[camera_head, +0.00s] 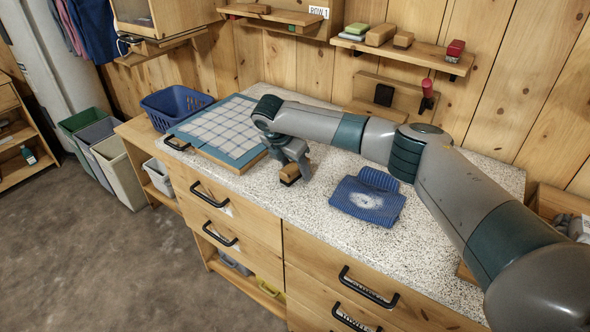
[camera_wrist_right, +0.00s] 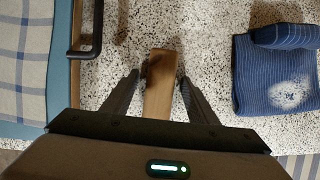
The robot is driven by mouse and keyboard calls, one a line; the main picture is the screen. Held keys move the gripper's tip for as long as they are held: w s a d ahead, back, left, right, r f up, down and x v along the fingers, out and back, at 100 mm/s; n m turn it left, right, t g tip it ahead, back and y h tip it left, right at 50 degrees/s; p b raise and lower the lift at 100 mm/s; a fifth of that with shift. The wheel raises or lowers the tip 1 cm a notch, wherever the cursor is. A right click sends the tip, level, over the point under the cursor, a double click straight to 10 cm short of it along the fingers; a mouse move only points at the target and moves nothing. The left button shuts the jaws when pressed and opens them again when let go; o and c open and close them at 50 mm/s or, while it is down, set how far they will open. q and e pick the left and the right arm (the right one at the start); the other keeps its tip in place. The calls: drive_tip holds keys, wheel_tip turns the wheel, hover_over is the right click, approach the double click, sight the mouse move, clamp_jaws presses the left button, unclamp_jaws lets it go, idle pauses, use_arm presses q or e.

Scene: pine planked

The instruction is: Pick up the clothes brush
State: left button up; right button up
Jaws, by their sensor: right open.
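The clothes brush (camera_head: 289,174) is a small wooden-backed block on the speckled worktop, near the front edge, between the checked pad and the blue knit. My right gripper (camera_head: 294,168) is pointed down at it from above. In the right wrist view the brush's plain wooden back (camera_wrist_right: 160,85) lies lengthwise between the two open fingers of my right gripper (camera_wrist_right: 157,82), one on each side. I cannot tell whether either finger touches it. Its bristles are hidden. My left gripper is not in view.
A checked pad with a teal border (camera_head: 245,155) and black handle lies left of the brush. A folded blue knit with a white patch (camera_head: 368,198) lies to the right. A blue basket (camera_head: 176,106) stands at the far left. Wall shelves (camera_head: 400,50) hang behind.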

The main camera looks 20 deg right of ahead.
sight(295, 164)
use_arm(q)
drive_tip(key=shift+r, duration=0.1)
use_arm(e)
drive_tip(key=c, duration=1.2)
drive_tip(key=shift+o, duration=0.2)
